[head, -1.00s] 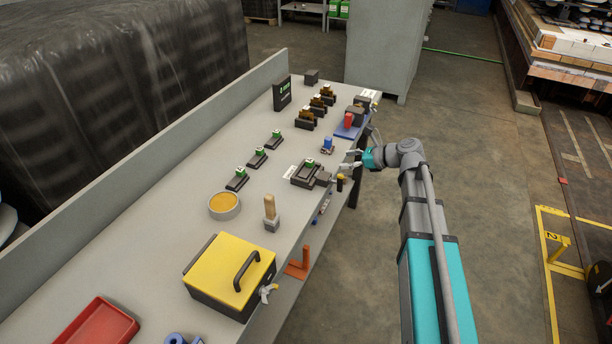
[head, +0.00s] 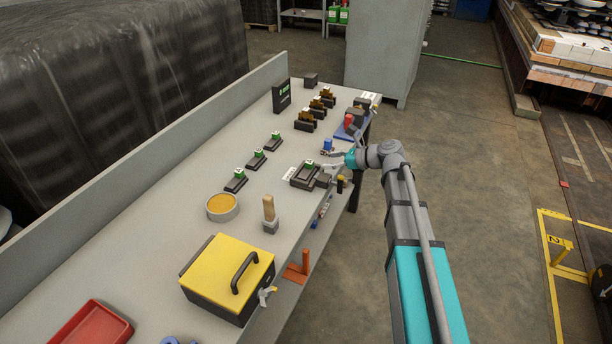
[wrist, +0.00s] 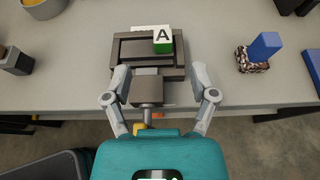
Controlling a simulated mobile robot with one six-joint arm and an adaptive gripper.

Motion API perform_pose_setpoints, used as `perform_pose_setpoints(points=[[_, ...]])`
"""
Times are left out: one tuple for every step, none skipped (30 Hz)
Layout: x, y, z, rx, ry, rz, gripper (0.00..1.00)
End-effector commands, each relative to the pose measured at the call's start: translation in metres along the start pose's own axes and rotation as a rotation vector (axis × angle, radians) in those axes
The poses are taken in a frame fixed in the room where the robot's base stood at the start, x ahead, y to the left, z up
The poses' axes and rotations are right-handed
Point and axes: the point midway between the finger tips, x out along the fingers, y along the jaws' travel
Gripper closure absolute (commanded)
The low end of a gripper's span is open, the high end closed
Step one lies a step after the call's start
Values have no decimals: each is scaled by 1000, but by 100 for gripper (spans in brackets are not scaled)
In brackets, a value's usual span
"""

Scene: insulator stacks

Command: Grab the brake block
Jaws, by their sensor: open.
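A dark grey block (wrist: 147,90) with a short metal rod on its near side sits at the front of a dark fixture (wrist: 122,48); I take it as the brake block. In the head view the fixture (head: 296,181) stands near the table's right edge. A green-and-white cube marked A (wrist: 162,40) sits on the fixture. My gripper (wrist: 159,74) is open, its fingers on either side of the grey block. The left finger is close to the block; a wider gap shows at the right finger. In the head view my gripper (head: 328,160) is over the table edge.
A blue piece on a speckled base (wrist: 252,60) stands to the right of my gripper. A yellow-lidded box (head: 225,270), a round bowl (head: 222,208) and a wooden-handled tool (head: 269,212) stand nearer on the table. Several small dark blocks line the middle.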

Motion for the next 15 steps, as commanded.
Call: perform_pose_setpoints(points=[[9, -1, -2, -1, 0, 1, 26], [14, -1, -2, -1, 0, 1, 26], [18, -1, -2, -1, 0, 1, 26], [21, -1, -2, -1, 0, 1, 26], [24, -1, -2, -1, 0, 1, 26], [26, -1, -2, -1, 0, 1, 26], [28, 0, -1, -1, 0, 0, 26], [29, 0, -1, -1, 0, 0, 26], [31, 0, -1, -1, 0, 0, 26], [31, 0, 0, -1, 0, 0, 26], [32, 0, 0, -1, 0, -1, 26], [32, 0, 0, 0, 0, -1, 26], [32, 0, 0, 0, 0, -1, 26], [32, 0, 0, -1, 0, -1, 26], [32, 0, 0, -1, 0, -1, 26]])
